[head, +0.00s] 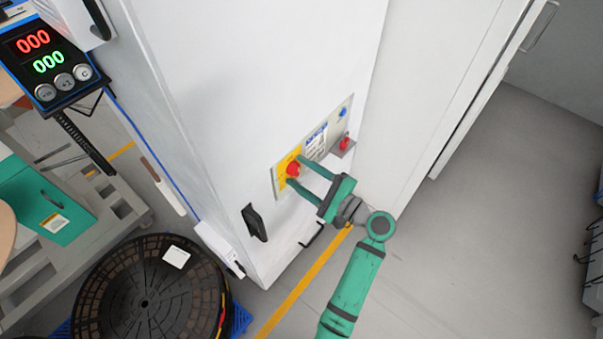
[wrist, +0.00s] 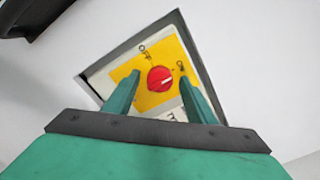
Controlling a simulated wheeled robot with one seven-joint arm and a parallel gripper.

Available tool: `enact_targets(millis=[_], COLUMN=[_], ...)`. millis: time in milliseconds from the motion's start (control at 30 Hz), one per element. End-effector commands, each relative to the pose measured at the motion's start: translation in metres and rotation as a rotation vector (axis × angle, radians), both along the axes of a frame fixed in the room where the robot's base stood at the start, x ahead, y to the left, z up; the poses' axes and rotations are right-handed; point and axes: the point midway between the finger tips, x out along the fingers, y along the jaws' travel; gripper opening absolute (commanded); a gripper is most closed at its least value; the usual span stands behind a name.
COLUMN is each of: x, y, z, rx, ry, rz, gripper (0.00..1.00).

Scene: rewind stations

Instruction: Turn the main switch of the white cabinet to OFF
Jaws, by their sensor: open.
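The main switch is a red round knob (head: 292,169) on a yellow plate (head: 281,181) on the white cabinet (head: 250,90). In the wrist view the knob (wrist: 160,79) carries a white mark that points to the right, toward the ON label (wrist: 181,66). The OFF label (wrist: 145,52) is at the upper left of the knob. My gripper (head: 296,170) is open, with its green fingers pointing at the knob. In the wrist view the fingertips (wrist: 158,77) stand one on each side of the knob, with gaps visible.
The panel continues right with labels and a second red part (head: 344,143) on a small ledge. A black handle (head: 254,222) is on the cabinet's lower left. A black reel (head: 150,295) and a counter display (head: 48,58) stand at left. Grey floor (head: 480,230) is clear at right.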

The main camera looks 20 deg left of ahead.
Motion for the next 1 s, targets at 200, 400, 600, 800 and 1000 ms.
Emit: enact_targets(millis=[200, 400, 600, 800, 1000], x=[0.0, 0.0001, -0.0001, -0.0001, -0.0004], y=[-0.0003, -0.0004, -0.0005, -0.0005, 0.0002], z=[0.0, 0.0001, 0.0001, -0.0001, -0.0003], rx=[0.0, -0.002, -0.018, -0.06, -0.121], ry=[0.0, -0.006, -0.051, -0.166, -0.334], rz=[0.0, 0.0, 0.0, 0.0, 0.0], gripper=[0.1, 0.1, 0.1, 0.1, 0.1])
